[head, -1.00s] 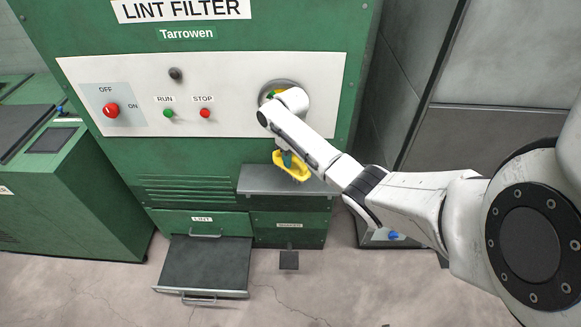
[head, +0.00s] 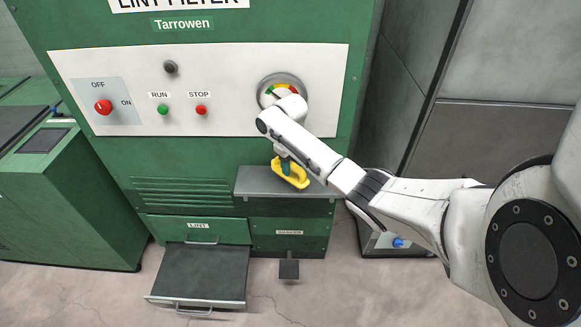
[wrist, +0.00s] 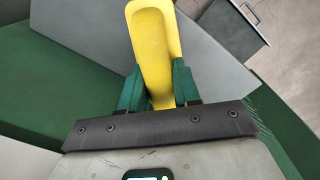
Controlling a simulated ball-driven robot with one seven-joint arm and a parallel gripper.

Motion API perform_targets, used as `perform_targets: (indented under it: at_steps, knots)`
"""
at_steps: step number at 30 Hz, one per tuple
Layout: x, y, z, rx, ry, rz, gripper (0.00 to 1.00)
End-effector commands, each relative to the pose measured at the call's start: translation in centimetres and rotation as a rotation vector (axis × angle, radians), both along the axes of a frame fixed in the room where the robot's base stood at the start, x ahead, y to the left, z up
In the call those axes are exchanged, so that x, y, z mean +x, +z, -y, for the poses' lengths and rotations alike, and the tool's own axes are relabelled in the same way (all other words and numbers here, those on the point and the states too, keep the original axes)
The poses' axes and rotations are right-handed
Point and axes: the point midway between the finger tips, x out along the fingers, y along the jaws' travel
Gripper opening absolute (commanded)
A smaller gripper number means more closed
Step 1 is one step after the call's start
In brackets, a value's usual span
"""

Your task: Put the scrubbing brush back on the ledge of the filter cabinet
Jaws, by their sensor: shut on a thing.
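The scrubbing brush (head: 291,173) is yellow with a looped handle. My gripper (head: 286,163) is shut on it, pointing down, in front of the filter cabinet (head: 100,160). In the wrist view the brush's yellow body (wrist: 152,60) stands between my green fingers (wrist: 158,88). The grey ledge (head: 255,182) juts from the cabinet below the panel. In the head view the brush overlaps the ledge's right part; I cannot tell whether it touches. The ledge also shows grey behind the brush in the wrist view (wrist: 90,30). The brush's underside is hidden.
The lint drawer (head: 205,272) is pulled out low at the left, and a small black pedal (head: 289,269) is right of it. Above the ledge are a round gauge (head: 282,88) and the white control panel (head: 220,110). A green machine (head: 80,200) stands at the left.

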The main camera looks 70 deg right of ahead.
Motion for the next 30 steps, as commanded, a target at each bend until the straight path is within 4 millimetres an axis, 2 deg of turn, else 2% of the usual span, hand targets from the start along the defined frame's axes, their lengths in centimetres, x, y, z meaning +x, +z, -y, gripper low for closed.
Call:
perform_targets:
  at_steps: [5, 6, 13, 23, 26, 30]
  knots:
    - [0.0, -0.4, 0.0, 0.000, 0.000, 0.000, 0.00]
    - [0.0, -0.3, 0.0, 0.000, 0.000, 0.000, 0.36]
    - [0.0, -0.3, 0.0, 0.000, 0.000, 0.000, 0.57]
    - [0.0, 0.3, 0.0, -0.001, 0.001, 0.001, 0.57]
    - [0.1, 1.4, 0.0, -0.001, 0.002, 0.003, 0.57]
    - [0.2, 4.1, 0.0, -0.002, 0.002, 0.006, 0.57]
